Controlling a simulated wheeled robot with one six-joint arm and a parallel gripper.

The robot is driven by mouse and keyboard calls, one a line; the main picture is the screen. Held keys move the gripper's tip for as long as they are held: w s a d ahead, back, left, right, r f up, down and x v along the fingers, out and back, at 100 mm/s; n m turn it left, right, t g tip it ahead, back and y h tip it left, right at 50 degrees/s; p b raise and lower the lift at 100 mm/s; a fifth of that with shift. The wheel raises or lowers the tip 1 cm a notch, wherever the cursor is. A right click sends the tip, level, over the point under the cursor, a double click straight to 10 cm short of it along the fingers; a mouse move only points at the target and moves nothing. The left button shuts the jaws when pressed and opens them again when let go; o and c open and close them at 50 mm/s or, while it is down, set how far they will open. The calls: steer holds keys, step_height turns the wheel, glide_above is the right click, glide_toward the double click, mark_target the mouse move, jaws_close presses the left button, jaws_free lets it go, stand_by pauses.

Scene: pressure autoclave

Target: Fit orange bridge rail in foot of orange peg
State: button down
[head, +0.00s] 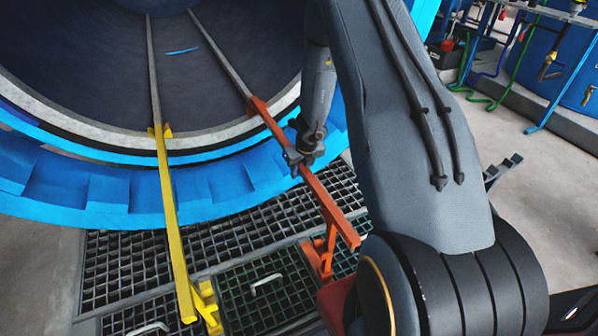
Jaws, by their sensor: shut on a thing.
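The orange bridge rail (331,211) slopes from the autoclave mouth at upper left down to the lower right. My gripper (301,165) is shut on it around its middle, seen from above and behind. Its far end meets an orange bracket (257,106) at the end of the right grey rail inside the vessel; I cannot tell whether it is seated there. Near its other end, an orange stand (322,252) rises from the grating beneath the rail. Whether rail and stand touch is unclear. The gripper's fingertips are small and partly hidden.
A yellow bridge rail (171,215) runs parallel on the left, from a yellow bracket (160,131) to a yellow stand (207,306). The blue vessel rim (95,190) lies beneath both rails. Floor grating (120,262) has handles. Open floor (545,190) lies right.

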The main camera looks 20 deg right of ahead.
mark_target(302, 165)
steer(key=shift+f+b, duration=0.25)
steer(key=shift+b, duration=0.05)
steer(key=shift+r+p, duration=0.7)
steer(key=shift+p, duration=0.4)
steer(key=shift+s+p, duration=0.15)
steer(key=shift+p, duration=1.6)
stand_by(0.7)
steer(key=shift+p, duration=0.65)
steer(key=shift+f+b, duration=0.65)
steer(key=shift+b, duration=0.5)
stand_by(0.8)
steer(key=c, duration=1.4)
jaws_free()
steer(key=p+v, duration=0.3)
steer(key=v, duration=0.4)
steer(key=shift+r, duration=0.45)
